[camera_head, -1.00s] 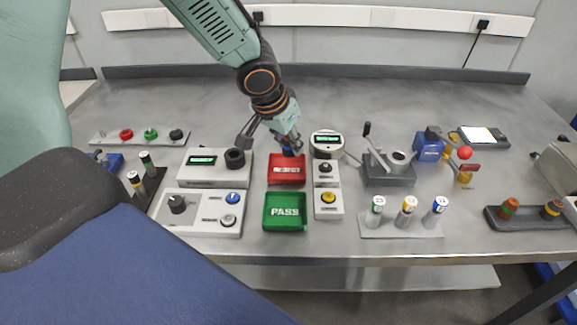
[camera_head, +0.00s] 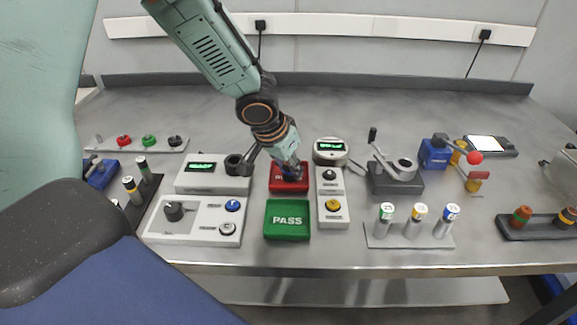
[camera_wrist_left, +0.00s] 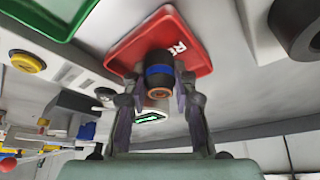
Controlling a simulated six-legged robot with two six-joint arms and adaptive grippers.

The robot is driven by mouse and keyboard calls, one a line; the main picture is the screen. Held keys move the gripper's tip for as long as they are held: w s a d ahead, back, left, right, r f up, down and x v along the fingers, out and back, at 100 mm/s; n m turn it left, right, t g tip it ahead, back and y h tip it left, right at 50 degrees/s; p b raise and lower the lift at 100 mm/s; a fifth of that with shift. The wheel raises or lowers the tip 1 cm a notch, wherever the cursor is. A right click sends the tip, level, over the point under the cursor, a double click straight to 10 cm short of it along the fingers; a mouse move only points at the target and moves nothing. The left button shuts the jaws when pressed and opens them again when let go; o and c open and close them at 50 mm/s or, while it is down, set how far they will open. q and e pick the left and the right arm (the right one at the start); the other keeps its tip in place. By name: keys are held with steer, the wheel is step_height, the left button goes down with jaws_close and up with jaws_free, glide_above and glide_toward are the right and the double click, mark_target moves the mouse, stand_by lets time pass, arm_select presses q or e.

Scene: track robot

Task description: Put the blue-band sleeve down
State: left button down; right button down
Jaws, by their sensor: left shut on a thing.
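My left gripper (camera_head: 290,168) is over the red REJECT tray (camera_head: 276,186), pointing down. In the left wrist view it is shut on the blue-band sleeve (camera_wrist_left: 158,76), a dark short cylinder with a blue ring and a copper-brown end. The sleeve is between both fingers, in front of the red tray (camera_wrist_left: 196,52). In the head view the gripper mostly hides the sleeve and part of the tray. I cannot tell whether the sleeve touches the tray floor. My right gripper is not in view.
The green PASS tray (camera_head: 287,220) is directly in front of the red tray and looks empty. A grey gauge box (camera_head: 212,180) stands left, button boxes (camera_head: 333,210) and a round display (camera_head: 330,150) right. Bare bench lies behind.

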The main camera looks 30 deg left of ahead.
arm_select(q)
steer(key=c, duration=1.5)
jaws_free()
steer(key=shift+d+f, duration=0.1)
steer(key=shift+f, duration=0.05)
steer(key=shift+o, duration=0.5)
steer(key=shift+w, duration=0.1)
steer(key=shift+o, duration=0.2)
steer(key=shift+a, duration=0.2)
steer(key=shift+d+r+p, duration=0.15)
steer(key=shift+r+p, duration=0.3)
steer(key=shift+r, duration=0.15)
steer(key=p+v, duration=0.2)
steer(key=v, duration=0.9)
steer(key=shift+s, duration=0.3)
steer(key=shift+r, duration=0.1)
